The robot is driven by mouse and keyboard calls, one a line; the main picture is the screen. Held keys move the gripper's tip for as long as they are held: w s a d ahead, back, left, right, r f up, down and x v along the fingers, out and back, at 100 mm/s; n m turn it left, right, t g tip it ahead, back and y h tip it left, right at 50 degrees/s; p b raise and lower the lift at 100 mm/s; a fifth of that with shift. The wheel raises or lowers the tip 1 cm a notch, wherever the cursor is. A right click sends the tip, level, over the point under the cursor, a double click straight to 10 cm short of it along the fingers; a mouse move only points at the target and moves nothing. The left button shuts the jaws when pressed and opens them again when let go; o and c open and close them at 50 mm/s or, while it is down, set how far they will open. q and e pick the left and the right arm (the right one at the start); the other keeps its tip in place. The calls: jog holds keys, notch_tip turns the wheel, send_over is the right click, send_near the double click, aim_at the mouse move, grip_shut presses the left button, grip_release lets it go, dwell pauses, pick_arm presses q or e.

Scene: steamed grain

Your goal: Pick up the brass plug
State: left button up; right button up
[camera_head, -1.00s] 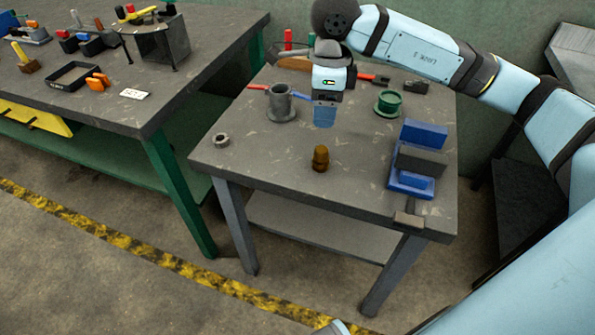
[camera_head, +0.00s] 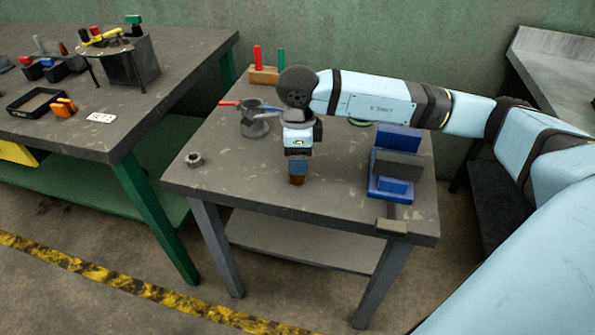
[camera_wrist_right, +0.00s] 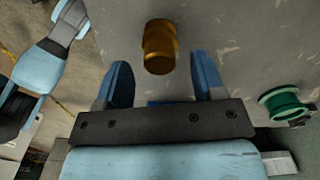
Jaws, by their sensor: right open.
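The brass plug (camera_head: 297,181) stands on the grey worktable (camera_head: 240,180), near the middle of its front half. In the head view only its lower part shows below my right gripper (camera_head: 298,171), which points down over it. In the right wrist view the brass plug (camera_wrist_right: 160,46) lies ahead of the gap between the two blue fingers of my right gripper (camera_wrist_right: 161,72). The fingers are apart, with clear space on both sides of the plug. My left gripper does not show.
A grey cup (camera_head: 255,127) is behind left, and a metal nut (camera_head: 194,160) lies at left. A green spool (camera_wrist_right: 284,104) shows in the wrist view.

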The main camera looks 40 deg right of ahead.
notch_tip(320, 180, down, 2)
jog(key=shift+f, duration=0.15)
grip_shut()
